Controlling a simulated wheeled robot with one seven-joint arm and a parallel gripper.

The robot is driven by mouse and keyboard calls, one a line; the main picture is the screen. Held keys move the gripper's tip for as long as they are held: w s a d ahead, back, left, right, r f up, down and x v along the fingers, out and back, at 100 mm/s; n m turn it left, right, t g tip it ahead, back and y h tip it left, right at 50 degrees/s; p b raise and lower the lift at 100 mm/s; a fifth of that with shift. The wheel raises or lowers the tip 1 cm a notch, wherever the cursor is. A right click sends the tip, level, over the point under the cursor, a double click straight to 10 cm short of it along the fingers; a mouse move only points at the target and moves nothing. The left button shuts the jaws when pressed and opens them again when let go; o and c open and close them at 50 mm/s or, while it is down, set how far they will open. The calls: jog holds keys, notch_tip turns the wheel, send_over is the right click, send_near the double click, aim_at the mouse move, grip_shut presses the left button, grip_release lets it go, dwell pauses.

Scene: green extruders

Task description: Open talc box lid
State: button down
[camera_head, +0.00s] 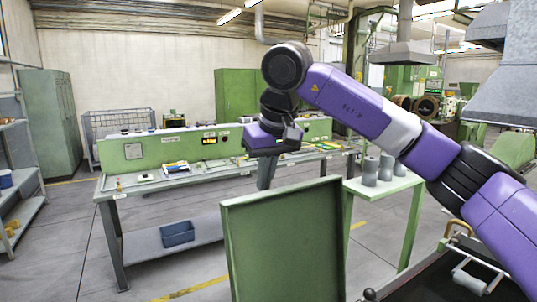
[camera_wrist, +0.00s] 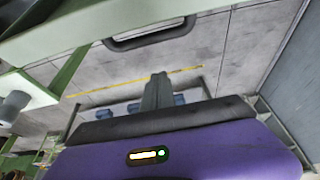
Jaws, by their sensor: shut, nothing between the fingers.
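A green panel with a raised rim, which looks like the talc box lid (camera_head: 285,245), stands upright at the lower middle of the head view. The box body below it is out of frame. My gripper (camera_head: 265,184) points down just behind the lid's top edge, and its tips are at or near that edge. In the wrist view my gripper (camera_wrist: 158,78) shows its fingers together with nothing between them. A dark handle (camera_wrist: 150,40) on a pale edge lies beyond the fingertips, apart from them in the picture. I cannot tell whether the fingers touch the lid.
A long green workbench (camera_head: 215,175) with papers and small items stands behind. A blue bin (camera_head: 177,233) sits on its lower shelf. A small pale table (camera_head: 385,184) with grey cylinders is right of the lid. Shelving (camera_head: 22,210) is at far left; floor between is clear.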

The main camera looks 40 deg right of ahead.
jog(key=shift+s+a+f+p, duration=0.2)
jog(key=shift+s+p, duration=0.1)
jog(key=shift+s, duration=0.3)
jog(key=shift+s+a+f+p, duration=0.15)
jog(key=shift+s+p, duration=0.1)
jog(key=shift+s, duration=0.35)
jog(key=shift+s+a+f+p, duration=0.1)
jog(key=shift+s+f+p, duration=0.15)
jog(key=shift+s, duration=0.35)
